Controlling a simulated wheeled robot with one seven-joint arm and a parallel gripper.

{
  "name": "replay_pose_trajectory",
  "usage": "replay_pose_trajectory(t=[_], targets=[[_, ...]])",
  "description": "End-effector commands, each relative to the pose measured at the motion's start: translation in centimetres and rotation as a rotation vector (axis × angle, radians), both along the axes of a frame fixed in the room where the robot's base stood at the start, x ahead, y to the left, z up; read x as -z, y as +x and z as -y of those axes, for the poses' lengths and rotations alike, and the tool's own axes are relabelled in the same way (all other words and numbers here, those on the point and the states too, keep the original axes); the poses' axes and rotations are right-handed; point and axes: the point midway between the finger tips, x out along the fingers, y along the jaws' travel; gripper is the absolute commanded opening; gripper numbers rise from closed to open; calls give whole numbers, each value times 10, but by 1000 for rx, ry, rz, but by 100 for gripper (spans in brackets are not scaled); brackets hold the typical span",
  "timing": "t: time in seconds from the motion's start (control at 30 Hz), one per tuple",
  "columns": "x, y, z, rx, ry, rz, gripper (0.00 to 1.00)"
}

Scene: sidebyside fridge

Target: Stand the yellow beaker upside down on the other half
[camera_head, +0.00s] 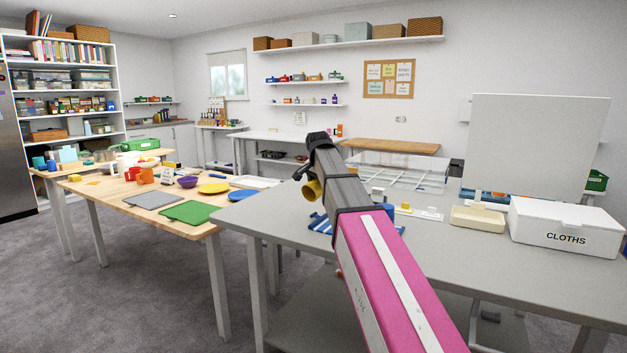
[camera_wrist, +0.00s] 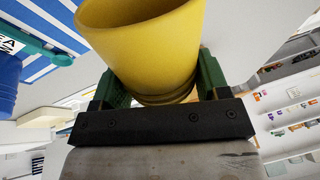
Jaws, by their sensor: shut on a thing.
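The yellow beaker (camera_head: 312,189) is held off the grey table in my gripper (camera_head: 305,172), near the table's left edge. In the wrist view the beaker (camera_wrist: 140,50) fills the top middle, between the green fingers of my gripper (camera_wrist: 158,88). Its wider end points away from the palm. It looks tilted in the head view; its exact tilt is hard to tell. A blue-and-white striped thing (camera_head: 321,223) lies on the table below, partly hidden by my arm. The wrist view also shows blue and white stripes (camera_wrist: 45,28). I cannot tell which surface is the other half.
A clear divided tray (camera_head: 400,176) is behind my arm. A beige tub (camera_head: 478,218), a white CLOTHS box (camera_head: 566,227) and an upright white panel (camera_head: 536,145) stand to the right. A wooden table (camera_head: 130,187) with plates and cups is at left. The grey table's front is bare.

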Motion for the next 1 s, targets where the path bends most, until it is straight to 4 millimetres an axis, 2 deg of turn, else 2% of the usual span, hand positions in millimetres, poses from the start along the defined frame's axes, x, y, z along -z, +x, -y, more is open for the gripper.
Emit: replay_pose_trajectory(t=[0.03, 0.37, 0.6, 0.8, 1.0], targets=[[2, -7, 4, 50, -44, 35, 26], [-6, -22, 27, 360, -360, 202, 26], [-25, -39, 39, 549, -632, 274, 26], [-47, -56, 43, 642, -830, 304, 26], [-61, -66, 42, 669, -926, 317, 26]])
